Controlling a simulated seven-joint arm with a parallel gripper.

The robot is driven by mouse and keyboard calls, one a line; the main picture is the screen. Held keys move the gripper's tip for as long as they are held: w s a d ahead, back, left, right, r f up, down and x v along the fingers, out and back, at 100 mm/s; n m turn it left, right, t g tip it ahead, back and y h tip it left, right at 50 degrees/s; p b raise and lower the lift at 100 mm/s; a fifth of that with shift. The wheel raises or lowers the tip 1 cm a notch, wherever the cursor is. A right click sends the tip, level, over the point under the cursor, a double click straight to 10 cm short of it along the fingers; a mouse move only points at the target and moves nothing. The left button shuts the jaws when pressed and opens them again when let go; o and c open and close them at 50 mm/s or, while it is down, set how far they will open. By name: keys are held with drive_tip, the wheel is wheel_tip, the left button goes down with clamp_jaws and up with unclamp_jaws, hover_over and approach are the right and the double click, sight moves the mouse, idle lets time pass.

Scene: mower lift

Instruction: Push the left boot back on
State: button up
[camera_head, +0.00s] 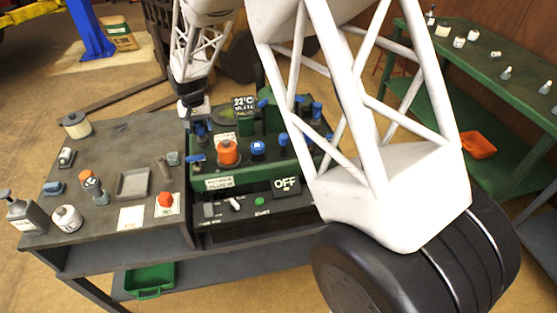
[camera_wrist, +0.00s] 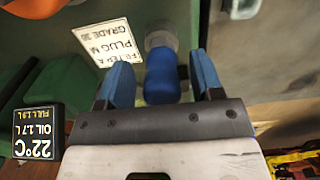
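In the wrist view a blue boot (camera_wrist: 161,78) stands in front of a pale round plug end (camera_wrist: 160,40). How far it sits on the plug cannot be told. My gripper (camera_wrist: 163,82) has one blue finger on each side of the boot, with a narrow gap at both sides, so it is open around it. In the head view my gripper (camera_head: 200,127) is low at the left end of the green engine block (camera_head: 219,183); the boot there is hard to tell from the blue fingers.
An orange cap (camera_head: 228,152) is close to the right of my gripper, with a blue knob (camera_head: 257,148) beyond. A 22°C display (camera_head: 244,104) stands behind. An OFF sign (camera_head: 286,183) is in front. Bottles, a tray (camera_head: 133,184) and a red button (camera_head: 165,199) occupy the bench at left.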

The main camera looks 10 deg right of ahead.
drive_tip(key=shift+r, duration=0.2)
idle(0.4)
drive_tip(key=shift+r, duration=3.4)
drive_tip(key=shift+s+d+r, duration=0.1)
drive_tip(key=shift+d+r, duration=0.05)
drive_tip(key=shift+r, duration=0.05)
drive_tip(key=s+d+r+t, duration=0.1)
drive_tip(key=s+d+r, duration=0.6)
drive_tip(key=s+d, duration=0.3)
drive_tip(key=s+d+r, duration=0.7)
drive_tip(key=s, duration=0.5)
drive_tip(key=shift+t, duration=0.8)
drive_tip(key=s+d, duration=0.2)
drive_tip(key=s, duration=0.5)
drive_tip(key=s+d+f, duration=0.1)
drive_tip(key=s+d, duration=0.2)
drive_tip(key=s, duration=0.5)
drive_tip(key=s+d, duration=0.3)
drive_tip(key=s, duration=0.4)
drive_tip(key=shift+s+d+f, duration=0.2)
drive_tip(key=shift+s+d, duration=0.05)
drive_tip(key=shift+s, duration=0.1)
